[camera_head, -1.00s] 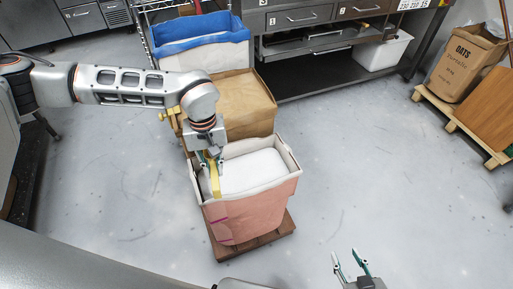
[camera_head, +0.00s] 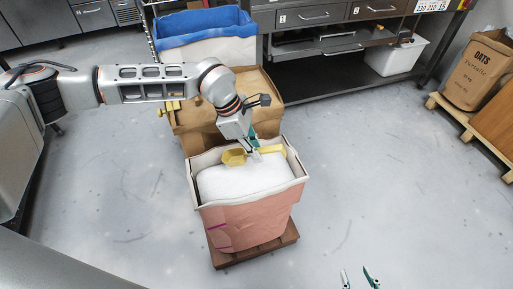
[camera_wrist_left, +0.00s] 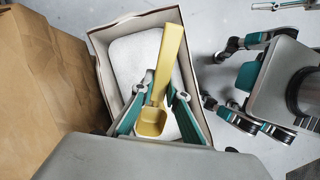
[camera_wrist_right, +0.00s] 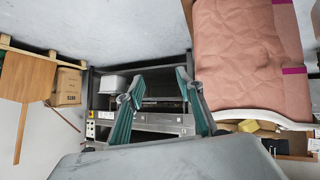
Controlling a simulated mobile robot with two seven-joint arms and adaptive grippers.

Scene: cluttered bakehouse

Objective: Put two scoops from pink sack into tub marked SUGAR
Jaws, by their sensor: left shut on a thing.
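The pink sack (camera_head: 248,222) stands open, with white contents (camera_head: 240,181) close to its rim. My left gripper (camera_head: 254,147) is shut on a yellow scoop and is over the sack's far side. The scoop's bowl (camera_head: 234,157) is at the left and its handle (camera_head: 272,149) reaches right. In the left wrist view the bowl (camera_wrist_left: 150,122) looks empty, and the scoop lies between the fingers. My right gripper (camera_head: 358,277) is open and empty at the bottom edge; its fingers are apart in the right wrist view (camera_wrist_right: 159,78). No tub with a readable SUGAR mark shows.
The pink sack stands on a brown wooden base (camera_head: 257,252). A brown sack (camera_head: 253,84) and a blue-rimmed sack (camera_head: 205,50) stand behind it. A white tub (camera_head: 396,57) sits under the steel bench. An OATS sack (camera_head: 477,72) stands on a pallet at right. The floor between is clear.

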